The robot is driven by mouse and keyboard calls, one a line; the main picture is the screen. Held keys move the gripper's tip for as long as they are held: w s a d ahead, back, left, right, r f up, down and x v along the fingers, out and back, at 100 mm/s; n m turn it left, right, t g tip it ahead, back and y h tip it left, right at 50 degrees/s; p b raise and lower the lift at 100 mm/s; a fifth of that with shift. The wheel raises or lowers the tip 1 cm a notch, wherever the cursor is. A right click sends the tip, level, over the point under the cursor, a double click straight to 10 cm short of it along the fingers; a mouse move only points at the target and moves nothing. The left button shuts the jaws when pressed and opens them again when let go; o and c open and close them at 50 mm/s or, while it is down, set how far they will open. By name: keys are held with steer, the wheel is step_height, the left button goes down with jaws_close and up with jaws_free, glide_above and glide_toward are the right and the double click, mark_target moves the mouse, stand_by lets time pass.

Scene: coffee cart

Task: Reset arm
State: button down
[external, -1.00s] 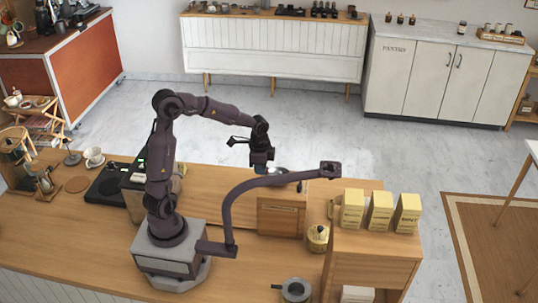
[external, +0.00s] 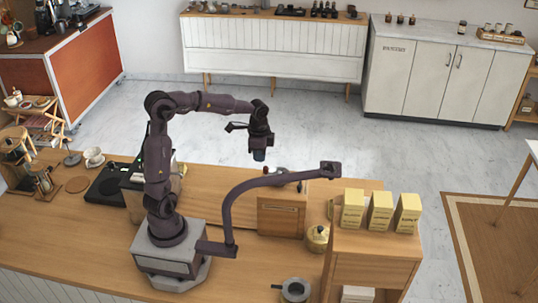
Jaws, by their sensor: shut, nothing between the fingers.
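My gripper (external: 259,155) hangs from my dark arm, pointing down above the back part of the wooden counter (external: 90,235). It is shut, with nothing seen in it, and is clear of the counter. My arm rises from its grey base and bends forward at the elbow. A small wooden drawer box (external: 281,217) stands on the counter below and to the right of my gripper.
Yellow boxes (external: 380,211) stand on a wooden shelf (external: 375,245) at the right. A white cup (external: 94,157) and a dark scale-like plate (external: 108,182) lie left of my arm. Air around my gripper is free.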

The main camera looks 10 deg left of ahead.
steer(key=s+a+r+n+t, duration=0.1)
steer(key=a+n+t, duration=0.1)
steer(key=a+n, duration=0.7)
steer(key=s+a+r+n+t, duration=0.2)
steer(key=a+n, duration=0.7)
steer(key=a, duration=0.8)
steer(key=shift+s+r+t, duration=0.15)
steer(key=shift+r+t, duration=0.1)
steer(key=shift+t, duration=0.55)
steer(key=shift+d, duration=0.15)
